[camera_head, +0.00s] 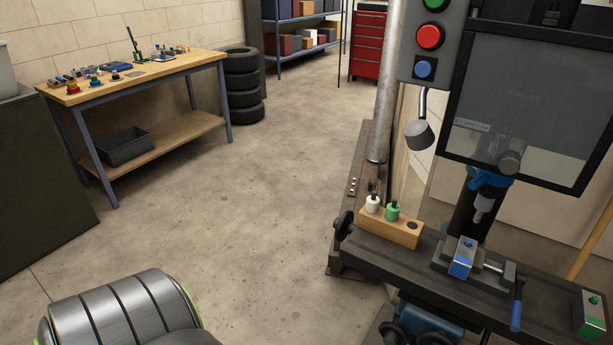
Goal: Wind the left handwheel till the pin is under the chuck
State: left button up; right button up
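A machine table (375,262) stands at the right under a drill head. A small dark handwheel (343,225) sits at its left end; other dark handwheels (392,333) show lower down at the bottom edge. The chuck (484,207) hangs over the table, pointing down, partly behind a framed clear guard (520,110). A vise (490,270) on the table, with a blue-handled lever, holds a blue-faced block (462,262). A small light spot on the block's top may be the pin; it appears left of and nearer than the chuck. Neither gripper is in view.
A wooden block (390,228) with white and green tool holders stands on the table's left part. A lamp (418,135) hangs above. A control box (430,40) is on the column. The floor left of the machine is clear up to a workbench (150,75) and tyres (242,85).

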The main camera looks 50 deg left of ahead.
aim_at(341, 224)
jog(key=j, duration=1.2)
jog(key=k+j, duration=0.1)
jog(key=j, duration=1.05)
